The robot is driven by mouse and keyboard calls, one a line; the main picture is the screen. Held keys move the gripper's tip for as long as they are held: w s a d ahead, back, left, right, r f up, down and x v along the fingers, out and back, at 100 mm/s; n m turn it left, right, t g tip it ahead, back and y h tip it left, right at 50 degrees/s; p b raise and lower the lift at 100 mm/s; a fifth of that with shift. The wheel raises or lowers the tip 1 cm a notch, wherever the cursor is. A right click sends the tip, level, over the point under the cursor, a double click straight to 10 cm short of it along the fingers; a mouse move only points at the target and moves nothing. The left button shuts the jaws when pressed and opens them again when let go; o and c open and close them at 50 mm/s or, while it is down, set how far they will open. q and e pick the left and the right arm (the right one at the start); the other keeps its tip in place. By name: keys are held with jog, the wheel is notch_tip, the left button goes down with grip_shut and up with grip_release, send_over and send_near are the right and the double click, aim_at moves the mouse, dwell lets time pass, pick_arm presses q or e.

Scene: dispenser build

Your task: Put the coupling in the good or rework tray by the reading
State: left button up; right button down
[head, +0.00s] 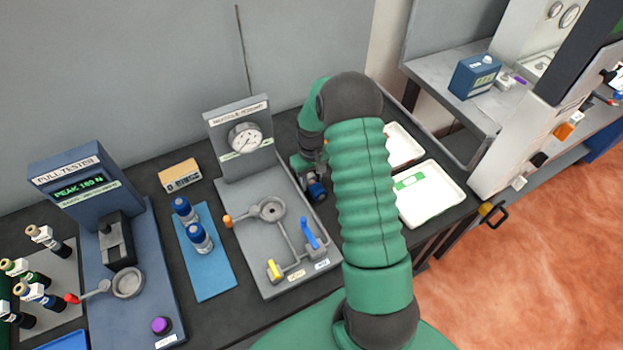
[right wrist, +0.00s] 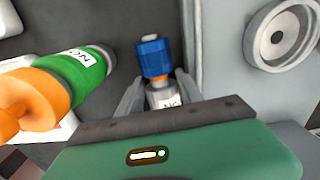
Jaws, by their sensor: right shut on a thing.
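My right gripper (head: 314,178) is shut on a blue coupling (head: 317,190), just right of the gauge stand. In the right wrist view the blue coupling (right wrist: 155,60) has an orange band and a white labelled end between the fingers (right wrist: 158,95). A white tray with a green label (head: 432,198) lies to the right. A second white tray (head: 403,143), with a reddish mark, lies behind it, partly hidden by my arm. The gauge dial (head: 245,138) is too small to read surely. The pull tester display (head: 80,189) seems to read PEAK 180 N. My left gripper is out of view.
Two blue capped pieces stand on a blue mat (head: 212,280). Several fittings stand far left.

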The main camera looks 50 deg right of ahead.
jog(key=shift+d, duration=0.2)
jog(key=c, duration=1.1)
grip_release()
jog(key=shift+d+f, duration=0.15)
jog(key=shift+f, duration=0.05)
jog(key=shift+c, duration=0.2)
jog(key=shift+o, duration=0.4)
jog(key=shift+s+d, duration=0.1)
jog(key=shift+d, duration=0.15)
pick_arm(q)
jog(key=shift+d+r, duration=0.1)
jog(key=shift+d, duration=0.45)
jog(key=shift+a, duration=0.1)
pick_arm(e)
jog(key=shift+a, duration=0.15)
